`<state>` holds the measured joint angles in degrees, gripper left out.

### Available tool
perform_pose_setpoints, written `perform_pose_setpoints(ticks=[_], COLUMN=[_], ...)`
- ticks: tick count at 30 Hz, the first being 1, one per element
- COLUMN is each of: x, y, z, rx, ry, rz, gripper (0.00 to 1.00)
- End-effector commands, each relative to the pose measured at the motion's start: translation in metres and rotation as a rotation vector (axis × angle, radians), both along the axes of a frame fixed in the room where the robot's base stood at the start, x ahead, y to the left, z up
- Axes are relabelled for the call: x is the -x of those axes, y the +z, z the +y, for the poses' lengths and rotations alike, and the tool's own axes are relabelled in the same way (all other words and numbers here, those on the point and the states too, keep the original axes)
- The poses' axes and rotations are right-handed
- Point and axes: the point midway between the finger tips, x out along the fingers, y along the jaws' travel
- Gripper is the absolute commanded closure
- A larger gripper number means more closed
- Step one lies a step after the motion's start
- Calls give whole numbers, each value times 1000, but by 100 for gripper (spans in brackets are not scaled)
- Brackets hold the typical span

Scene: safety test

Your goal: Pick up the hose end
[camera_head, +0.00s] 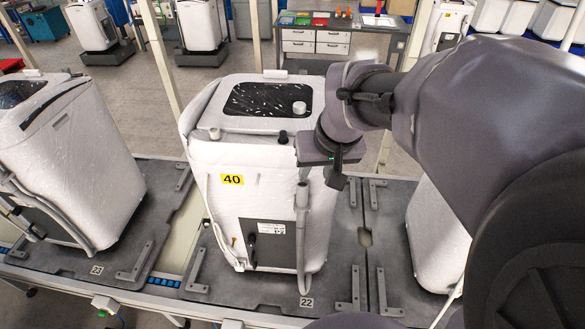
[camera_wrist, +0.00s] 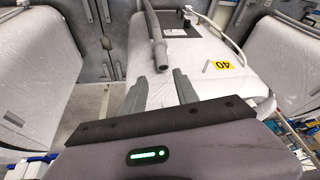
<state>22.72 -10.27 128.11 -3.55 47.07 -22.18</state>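The grey hose end (camera_head: 302,192) points upward on the front right of the white machine marked 40 (camera_head: 255,190). In the wrist view the hose end (camera_wrist: 162,62) shows just beyond the fingertips, roughly in line with the gap between them. My gripper (camera_head: 336,172) is above and right of the hose end in the head view. In the wrist view my gripper (camera_wrist: 160,78) has its two fingers apart with nothing between them. The hose end appears apart from both fingers.
Similar white machines stand left (camera_head: 75,165) and right (camera_head: 435,235), the right one partly hidden by my arm. The machines stand on dark grey pallets (camera_head: 240,290) with raised brackets. A white post (camera_head: 158,55) rises behind. A workbench (camera_head: 318,40) stands at the back.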

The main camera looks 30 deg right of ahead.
Motion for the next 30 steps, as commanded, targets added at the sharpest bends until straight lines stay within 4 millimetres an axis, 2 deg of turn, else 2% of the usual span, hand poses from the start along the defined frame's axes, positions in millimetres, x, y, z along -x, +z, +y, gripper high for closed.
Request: perform_pose_setpoints(ticks=[3,7,9,14,19,22,28,30], x=[-13,-28,-33,-42,-58,-62,-62,-62], y=[-35,-69,-81,-98,-129,-138,-138,-139], z=[-1,-3,-3,-4,-4,-5,-5,-5], rx=[0,-1,-2,-2,-3,-2,-1,-1], ry=[0,1,0,0,-1,-1,-2,-2], rz=[-3,-2,-2,-2,0,-2,-3,-3], gripper=[64,64,64,64,64,64,64,75])
